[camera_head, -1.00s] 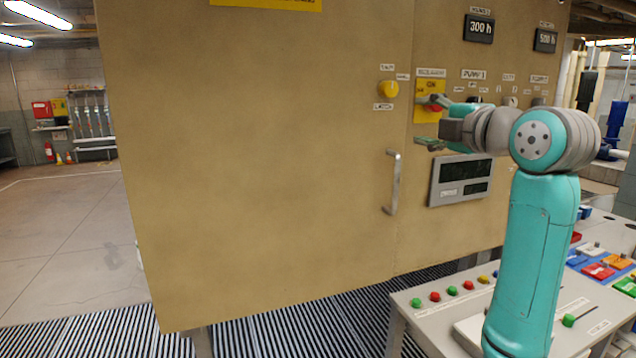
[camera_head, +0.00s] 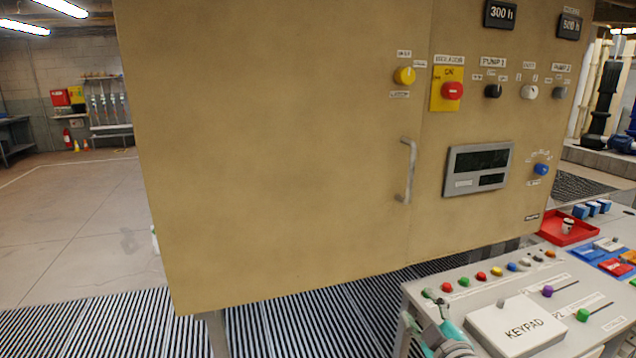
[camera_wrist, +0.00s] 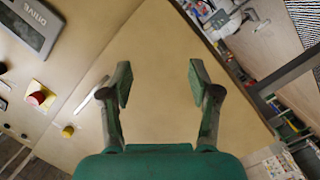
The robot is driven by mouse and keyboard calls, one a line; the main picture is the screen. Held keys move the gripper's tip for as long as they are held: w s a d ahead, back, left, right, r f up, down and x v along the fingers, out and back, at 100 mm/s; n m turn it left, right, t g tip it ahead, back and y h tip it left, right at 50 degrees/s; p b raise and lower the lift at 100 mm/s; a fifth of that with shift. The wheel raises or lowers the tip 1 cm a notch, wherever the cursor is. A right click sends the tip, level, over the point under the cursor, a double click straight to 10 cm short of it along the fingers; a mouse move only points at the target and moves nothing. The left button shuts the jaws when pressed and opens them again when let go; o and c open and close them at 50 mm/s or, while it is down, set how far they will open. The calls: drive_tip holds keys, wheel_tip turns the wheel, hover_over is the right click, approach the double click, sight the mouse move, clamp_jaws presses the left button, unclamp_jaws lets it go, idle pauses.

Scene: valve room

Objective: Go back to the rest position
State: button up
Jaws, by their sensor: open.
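My gripper (camera_wrist: 160,85) is open and empty in the wrist view, its two green fingers apart with the tan cabinet face behind them. In the head view my teal arm end (camera_head: 441,330) shows low at the bottom, at the left end of the console. The gripper is apart from the cabinet (camera_head: 280,150). The red isolator knob (camera_head: 452,90) on its yellow plate is in full view and nothing touches it. It also shows at the left of the wrist view (camera_wrist: 38,97).
The cabinet has a yellow knob (camera_head: 404,76), a door handle (camera_head: 407,170) and a display (camera_head: 478,168). Open floor (camera_head: 80,230) lies to the left.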

drive_tip(key=s+a+f+m+g+h, duration=0.1)
drive_tip(key=s+f+m, duration=0.2)
drive_tip(key=s+f, duration=0.75)
drive_tip(key=s+a+f+m+h, duration=0.1)
drive_tip(key=s+f+m, duration=0.3)
drive_tip(key=s+f, duration=0.7)
drive_tip(key=s+r+m, duration=0.2)
drive_tip(key=s, duration=1.2)
drive_tip(key=s+a+r+m+g, duration=0.1)
drive_tip(key=s+r+m, duration=0.1)
drive_tip(key=s, duration=1.3)
drive_tip(key=shift+s+r, duration=0.25)
drive_tip(key=shift+r, duration=0.3)
